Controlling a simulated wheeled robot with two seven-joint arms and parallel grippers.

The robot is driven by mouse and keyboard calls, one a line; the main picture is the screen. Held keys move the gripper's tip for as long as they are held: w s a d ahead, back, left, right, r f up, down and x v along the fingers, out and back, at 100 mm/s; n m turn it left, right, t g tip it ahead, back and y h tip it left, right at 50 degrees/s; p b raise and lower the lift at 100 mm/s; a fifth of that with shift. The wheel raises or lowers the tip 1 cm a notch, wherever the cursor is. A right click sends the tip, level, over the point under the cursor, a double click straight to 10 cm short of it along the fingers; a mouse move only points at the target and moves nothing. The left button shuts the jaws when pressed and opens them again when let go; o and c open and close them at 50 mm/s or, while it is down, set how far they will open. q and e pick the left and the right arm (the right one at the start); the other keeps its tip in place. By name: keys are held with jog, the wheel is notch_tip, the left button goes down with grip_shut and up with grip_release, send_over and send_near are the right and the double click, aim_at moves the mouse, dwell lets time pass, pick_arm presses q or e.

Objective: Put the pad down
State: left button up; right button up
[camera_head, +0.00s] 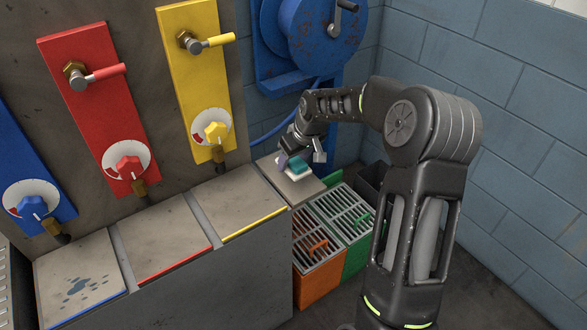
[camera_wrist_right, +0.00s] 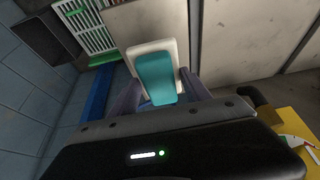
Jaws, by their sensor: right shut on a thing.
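The pad (camera_head: 294,169) is a small block with a teal top and a white base. It is low over the pale square plate (camera_head: 302,190) at the right end of the counter, and I cannot tell if it touches the plate. My right gripper (camera_head: 302,160) is shut on the pad. In the right wrist view the pad (camera_wrist_right: 156,77) sits between the two grey fingers (camera_wrist_right: 158,95), its white part reaching out beyond them over the plate (camera_wrist_right: 145,22). My left gripper is not in view.
Orange (camera_head: 318,262) and green (camera_head: 345,215) slatted crates stand just right of the plate. Blue, red (camera_head: 98,100) and yellow (camera_head: 198,75) valve panels rise behind the counter. A blue hose reel (camera_head: 318,35) hangs behind my right arm. A blue-edged plate (camera_head: 80,280) bears dark wet spots.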

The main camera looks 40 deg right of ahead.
aim_at(293, 169)
jog(key=shift+f, duration=1.85)
